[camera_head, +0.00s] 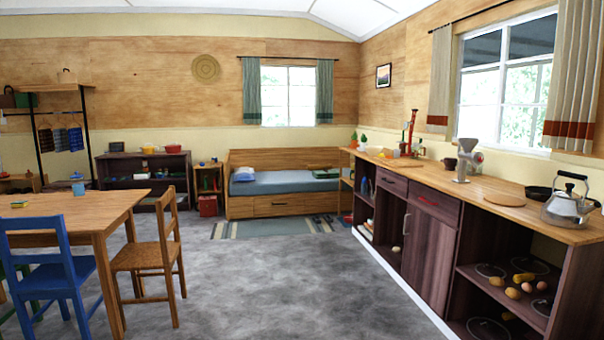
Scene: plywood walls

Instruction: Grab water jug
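No gripper of mine shows in the view. I cannot tell for sure which thing is the water jug. A small blue lidded vessel (78,184) stands upright at the far edge of the wooden table (88,212) on the left; it is too small to make out a handle. A silver kettle (569,204) with a dark handle stands upright on the counter (480,190) at the right.
A blue chair (62,272) and a brown chair (157,254) stand by the table. Dark cabinets (432,240) run along the right. A bed (284,184) and a low shelf (147,166) stand at the back. The grey floor (265,280) between is clear.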

